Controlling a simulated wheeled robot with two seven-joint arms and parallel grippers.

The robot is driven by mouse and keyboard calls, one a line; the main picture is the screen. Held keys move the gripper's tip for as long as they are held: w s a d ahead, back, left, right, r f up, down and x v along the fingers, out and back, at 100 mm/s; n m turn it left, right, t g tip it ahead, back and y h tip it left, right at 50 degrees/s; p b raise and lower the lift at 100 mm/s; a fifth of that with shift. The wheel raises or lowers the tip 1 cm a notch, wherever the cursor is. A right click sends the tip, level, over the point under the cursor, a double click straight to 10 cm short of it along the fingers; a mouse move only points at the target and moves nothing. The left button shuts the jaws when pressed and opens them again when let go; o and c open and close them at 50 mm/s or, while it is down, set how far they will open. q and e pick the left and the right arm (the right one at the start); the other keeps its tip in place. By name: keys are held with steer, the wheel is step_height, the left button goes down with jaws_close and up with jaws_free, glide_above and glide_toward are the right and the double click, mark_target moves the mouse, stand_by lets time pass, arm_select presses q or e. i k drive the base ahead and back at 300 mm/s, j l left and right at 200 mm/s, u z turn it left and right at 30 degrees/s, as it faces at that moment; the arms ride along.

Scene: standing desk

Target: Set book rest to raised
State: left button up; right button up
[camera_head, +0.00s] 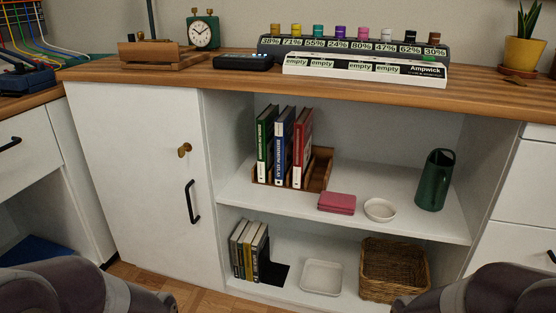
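A brown wooden stand (165,54), which looks like the book rest, sits on the left part of the wooden desktop. It has a flat base and a low upper piece lying close to it; the exact angle of that piece is hard to tell at this size. Neither gripper shows. Only dark grey parts of my arms appear at the bottom left and bottom right corners, well below and away from the stand.
A green clock (203,31) stands behind the stand, and a dark device (243,62) lies to its right. A labelled rack (365,69) with several coloured caps sits further right. Shelves below hold books (284,146), a green jug (435,180) and a basket (394,269).

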mark_target(171, 51)
steer(key=i+j+u, duration=0.25)
steer(key=i, duration=0.2)
steer(key=i+j+u, duration=0.25)
steer(key=i, duration=0.2)
